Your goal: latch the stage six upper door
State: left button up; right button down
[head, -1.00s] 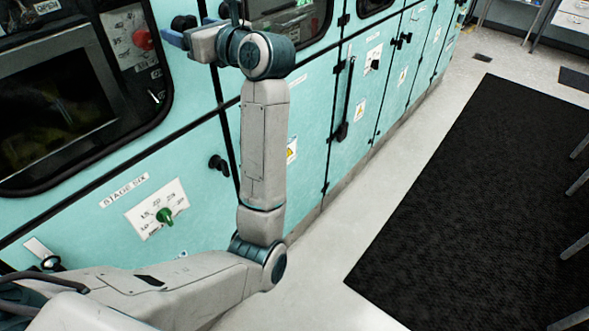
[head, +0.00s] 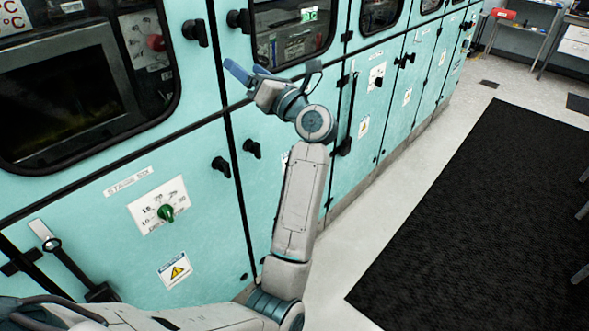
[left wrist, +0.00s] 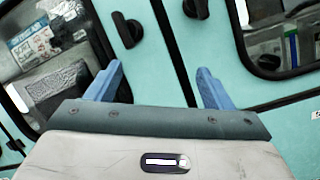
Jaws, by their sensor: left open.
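The stage six upper door (head: 188,75) is the teal panel with a large dark window at the left of the head view. It looks flush with the cabinet front. Its black latch handle (head: 195,33) sits near its right edge, and shows in the left wrist view (left wrist: 127,30) beyond the left finger. My left gripper (head: 245,72) has blue fingers, open and empty, to the right of and below that handle, apart from it. In the left wrist view the fingers (left wrist: 158,78) straddle the door seam. My right gripper is not in view.
A neighbouring handle (head: 238,20) is on the door to the right. Below are the STAGE SIX label (head: 128,182), a green knob (head: 166,213) and lower black handles (head: 221,166). A black mat (head: 480,200) lies on the floor at right.

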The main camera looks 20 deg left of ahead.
pick_arm(q)
jog(key=w+d+f+m+t+h, duration=0.2)
jog(key=f+m+t+h, duration=0.1)
jog(key=f+m, duration=0.5)
jog(key=w+d+f+m+t+h+b, duration=0.1)
jog(key=w+d+f+m+t+h, duration=0.1)
jog(key=f+m, duration=0.6)
jog(key=w+d+f+m+t+h+b, duration=0.1)
jog(key=f+m+t+h, duration=0.4)
jog(key=f, duration=0.7)
jog(key=w+d+m+t, duration=0.1)
jog(key=d+m+t, duration=0.1)
jog(key=m, duration=0.1)
jog(key=shift+w+d+f+t, duration=0.15)
jog(key=shift+w+f+t, duration=0.15)
jog(key=shift+f+t, duration=0.1)
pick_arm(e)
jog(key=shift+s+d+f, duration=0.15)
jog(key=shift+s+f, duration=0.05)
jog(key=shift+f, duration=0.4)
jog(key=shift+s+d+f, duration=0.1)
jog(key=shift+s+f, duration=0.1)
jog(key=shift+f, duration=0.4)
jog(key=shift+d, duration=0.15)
